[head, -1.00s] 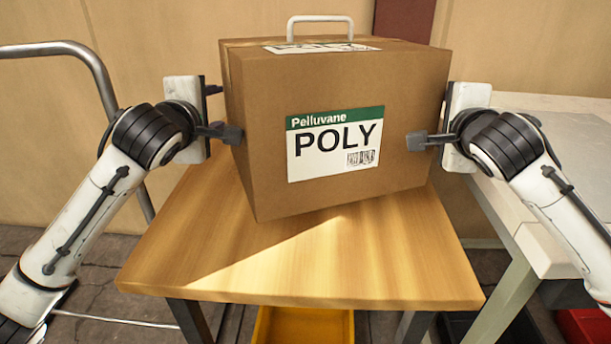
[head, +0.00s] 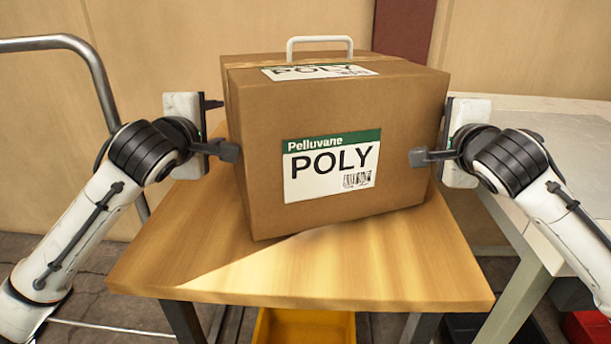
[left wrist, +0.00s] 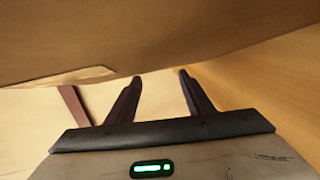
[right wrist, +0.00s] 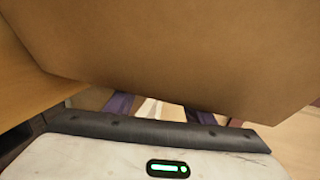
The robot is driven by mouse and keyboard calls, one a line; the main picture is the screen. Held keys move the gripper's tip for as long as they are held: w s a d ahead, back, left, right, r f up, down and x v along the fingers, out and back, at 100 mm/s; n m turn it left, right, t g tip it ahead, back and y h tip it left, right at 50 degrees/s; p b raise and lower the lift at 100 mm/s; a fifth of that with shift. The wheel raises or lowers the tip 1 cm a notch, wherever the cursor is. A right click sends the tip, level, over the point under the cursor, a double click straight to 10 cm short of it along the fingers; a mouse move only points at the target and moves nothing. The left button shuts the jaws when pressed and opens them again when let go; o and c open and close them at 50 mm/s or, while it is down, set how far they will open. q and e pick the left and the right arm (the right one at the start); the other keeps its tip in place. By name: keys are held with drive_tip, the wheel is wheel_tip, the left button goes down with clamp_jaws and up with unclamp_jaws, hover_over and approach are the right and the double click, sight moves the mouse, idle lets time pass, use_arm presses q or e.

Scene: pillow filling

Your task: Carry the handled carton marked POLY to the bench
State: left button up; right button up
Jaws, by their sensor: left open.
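The brown carton (head: 265,115) has a POLY label on its front and a white handle (head: 320,42) on top. It is upright, turned slightly, over the wood-topped bench (head: 400,275). I cannot tell whether its base touches the wood. My left gripper (head: 220,125) is at its left side, fingers apart and alongside the wall, with nothing between them in the left wrist view (left wrist: 160,78). My right gripper (head: 425,157) is at its right side. Its far finger is hidden in the head view; the right wrist view (right wrist: 160,105) shows its fingers apart, partly hidden by the carton.
A grey-white table (head: 560,150) stands close on the right. A metal rail (head: 95,75) stands at the left. A yellow bin (head: 300,327) is under the bench. The bench's front strip is clear, and a wall is behind.

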use_arm(q)
drive_tip(key=o, duration=0.3)
drive_tip(key=shift+a+r, duration=0.2)
drive_tip(key=shift+a, duration=0.25)
use_arm(e)
drive_tip(key=shift+d+r, duration=0.15)
drive_tip(key=shift+d, duration=0.45)
use_arm(q)
drive_tip(key=shift+a, duration=0.1)
use_arm(e)
drive_tip(key=o, duration=0.6)
drive_tip(key=shift+d, duration=0.1)
drive_tip(key=shift+c, duration=0.2)
use_arm(q)
drive_tip(key=v, duration=1.2)
use_arm(e)
drive_tip(key=v, duration=1.2)
use_arm(q)
drive_tip(key=shift+f, duration=0.1)
